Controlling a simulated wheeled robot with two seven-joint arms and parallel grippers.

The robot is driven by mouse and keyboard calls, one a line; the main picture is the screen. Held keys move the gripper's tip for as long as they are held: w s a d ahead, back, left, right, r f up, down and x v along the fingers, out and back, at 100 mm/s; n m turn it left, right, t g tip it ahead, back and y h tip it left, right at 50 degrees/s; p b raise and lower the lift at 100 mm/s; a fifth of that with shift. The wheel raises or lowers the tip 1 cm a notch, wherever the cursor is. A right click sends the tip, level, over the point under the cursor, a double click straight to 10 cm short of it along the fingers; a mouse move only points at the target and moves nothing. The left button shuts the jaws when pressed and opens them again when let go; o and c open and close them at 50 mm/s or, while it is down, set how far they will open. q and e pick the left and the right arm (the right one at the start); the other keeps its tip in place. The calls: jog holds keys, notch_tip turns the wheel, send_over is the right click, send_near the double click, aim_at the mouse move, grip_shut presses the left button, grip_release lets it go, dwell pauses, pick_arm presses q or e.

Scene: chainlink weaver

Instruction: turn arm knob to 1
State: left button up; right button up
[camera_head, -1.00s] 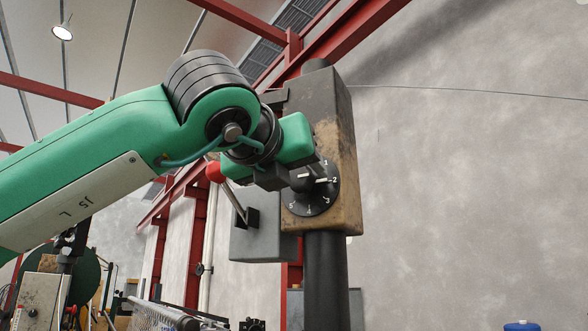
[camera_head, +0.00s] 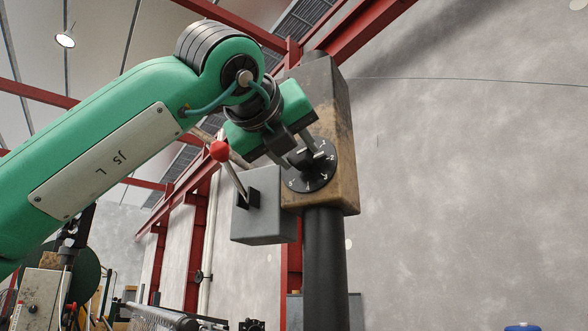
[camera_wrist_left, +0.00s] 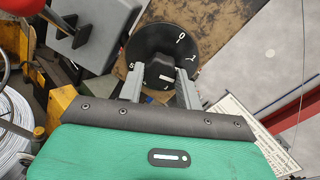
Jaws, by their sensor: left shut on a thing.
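The arm knob (camera_wrist_left: 160,70) is a black grip on a round black dial (camera_head: 318,172) with white numbers. The dial is on the front of a worn brown and grey box (camera_head: 342,130) on a dark post. In the left wrist view the 0 is at the dial's top, the 1 at right and the 5 at left. My left gripper (camera_head: 307,153) is shut on the knob, one grey finger on each side of it; the fingers also show in the left wrist view (camera_wrist_left: 160,84). I cannot read which number the knob points to. My right gripper is out of view.
A grey box (camera_head: 262,222) with a red-ball lever (camera_head: 220,151) stands close to the left of the dial, near my left gripper. The dark post (camera_head: 325,265) runs down below. The space right of the post is open before a grey wall.

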pick_arm(q)
jog(key=shift+f+n+b, duration=0.25)
jog(key=shift+n+b, duration=0.55)
jog(key=shift+b, duration=0.1)
jog(key=n+b, duration=0.2)
jog(key=shift+r+n+g, duration=0.2)
jog(key=shift+n+g, duration=0.1)
jog(key=shift+r+n+b, duration=0.1)
jog(key=shift+n+b, duration=0.35)
jog(key=shift+n, duration=0.15)
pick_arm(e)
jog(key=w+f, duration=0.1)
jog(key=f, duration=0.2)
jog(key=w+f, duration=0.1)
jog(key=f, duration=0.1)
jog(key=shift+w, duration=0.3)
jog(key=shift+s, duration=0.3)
pick_arm(q)
jog(key=o, duration=1)
jog(key=shift+a, duration=0.1)
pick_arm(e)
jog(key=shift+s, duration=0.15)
pick_arm(q)
jog(key=shift+s, duration=0.1)
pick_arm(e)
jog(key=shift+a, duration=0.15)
